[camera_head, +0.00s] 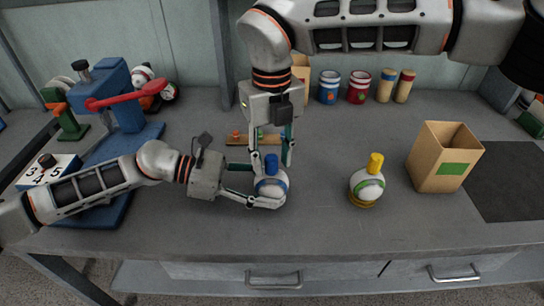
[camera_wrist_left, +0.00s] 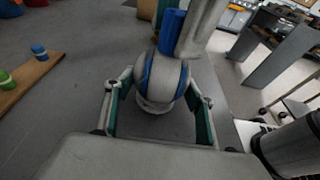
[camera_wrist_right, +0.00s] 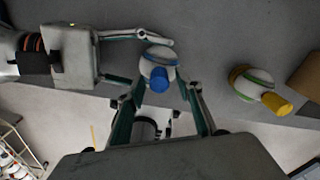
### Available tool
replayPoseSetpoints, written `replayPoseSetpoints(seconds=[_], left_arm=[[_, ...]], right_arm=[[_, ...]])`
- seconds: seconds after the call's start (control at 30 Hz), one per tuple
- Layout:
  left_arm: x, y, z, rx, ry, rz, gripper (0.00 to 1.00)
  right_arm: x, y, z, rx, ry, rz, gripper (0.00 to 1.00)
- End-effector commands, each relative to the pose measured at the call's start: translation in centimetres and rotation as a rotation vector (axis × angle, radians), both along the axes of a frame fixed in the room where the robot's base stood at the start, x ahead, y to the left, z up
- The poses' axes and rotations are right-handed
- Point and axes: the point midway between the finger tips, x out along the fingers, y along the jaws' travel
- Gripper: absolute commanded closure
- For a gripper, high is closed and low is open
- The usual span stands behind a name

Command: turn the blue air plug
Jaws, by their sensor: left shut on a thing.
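A white ball with a blue band (camera_head: 270,188) and an upright blue air plug (camera_head: 271,164) on top stands on the grey table. My left gripper (camera_head: 266,192) is shut on the ball from the left side; the left wrist view shows its fingers on both sides of the ball (camera_wrist_left: 160,85). My right gripper (camera_head: 273,160) points down from above. Its fingers are apart, one on each side of the plug. In the right wrist view, the blue plug (camera_wrist_right: 160,80) sits between the fingers with visible gaps.
A second ball with a green band (camera_head: 366,185) and yellow plug (camera_head: 375,162) stands to the right. A cardboard box (camera_head: 436,160) is farther right. A blue press with a red lever (camera_head: 120,98) stands at left. Jars (camera_head: 358,87) line the back. A wooden strip (camera_head: 238,140) lies behind the grippers.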

Motion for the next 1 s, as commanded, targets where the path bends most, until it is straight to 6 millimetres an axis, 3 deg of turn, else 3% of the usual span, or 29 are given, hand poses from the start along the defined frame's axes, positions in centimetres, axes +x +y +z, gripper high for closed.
replayPoseSetpoints(seconds=[0.27,0.7,1.0], left_arm=[[0.0,-0.1,0.2,-0.003,-0.002,-0.001,0.60],[0.0,-0.1,0.3,-0.004,-0.003,-0.001,0.60],[0.0,-0.1,0.3,-0.004,-0.003,-0.001,0.60]], right_arm=[[0.0,0.0,1.0,-0.001,0.000,0.000,0.65],[0.2,0.1,9.3,0.000,-0.002,-0.001,0.65],[0.2,0.1,11.9,0.000,0.000,0.000,0.65]])
